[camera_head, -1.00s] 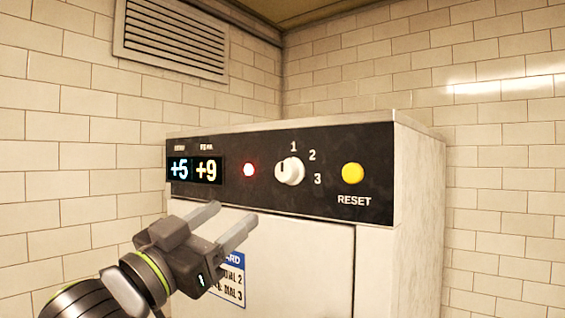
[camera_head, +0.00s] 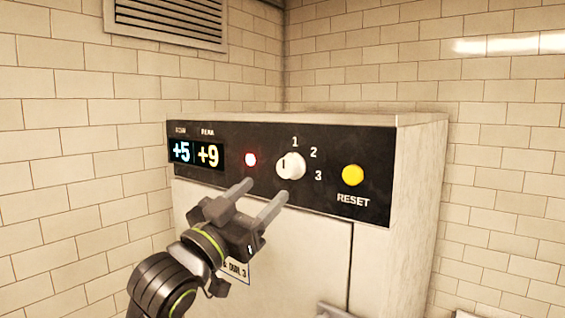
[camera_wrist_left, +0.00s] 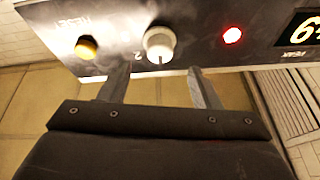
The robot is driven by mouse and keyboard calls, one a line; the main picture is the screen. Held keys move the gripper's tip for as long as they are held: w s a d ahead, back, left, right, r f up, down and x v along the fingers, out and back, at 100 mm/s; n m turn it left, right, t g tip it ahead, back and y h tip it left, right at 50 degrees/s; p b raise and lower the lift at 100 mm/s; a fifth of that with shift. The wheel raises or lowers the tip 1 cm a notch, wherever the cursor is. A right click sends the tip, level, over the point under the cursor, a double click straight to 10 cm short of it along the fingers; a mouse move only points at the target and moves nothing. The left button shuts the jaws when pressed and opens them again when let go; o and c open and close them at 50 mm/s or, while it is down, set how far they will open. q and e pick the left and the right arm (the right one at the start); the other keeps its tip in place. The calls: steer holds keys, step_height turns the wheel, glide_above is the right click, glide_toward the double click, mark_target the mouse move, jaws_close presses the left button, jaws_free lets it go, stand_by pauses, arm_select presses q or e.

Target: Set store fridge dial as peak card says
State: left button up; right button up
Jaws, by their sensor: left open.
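The white dial (camera_head: 290,165) sits on the black panel (camera_head: 225,140) of the fridge (camera_head: 310,250), with 1, 2 and 3 marked around it. Its dark pointer line appears to point up, near 1. My left gripper (camera_head: 260,190) is open, its two fingers apart just below and left of the dial, not touching it. In the left wrist view the dial (camera_wrist_left: 159,43) shows beyond and between the open fingers (camera_wrist_left: 158,82). My right gripper is not in view.
A red lit lamp (camera_head: 250,159) is left of the dial and a yellow RESET button (camera_head: 352,175) is right of it. Displays (camera_head: 195,154) read +5 and +9, the latter under PEAK. A door handle (camera_head: 335,311) shows low down. Tiled walls stand behind.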

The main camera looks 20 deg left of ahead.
mark_target(285, 171)
arm_select(q)
steer(key=p+x, duration=0.2)
steer(key=x, duration=0.4)
steer(key=shift+r, duration=0.15)
steer(key=shift+w+d+r, duration=0.15)
steer(key=shift+w+d, duration=0.05)
steer(key=shift+w, duration=0.45)
steer(key=shift+d, duration=0.15)
steer(key=c, duration=0.8)
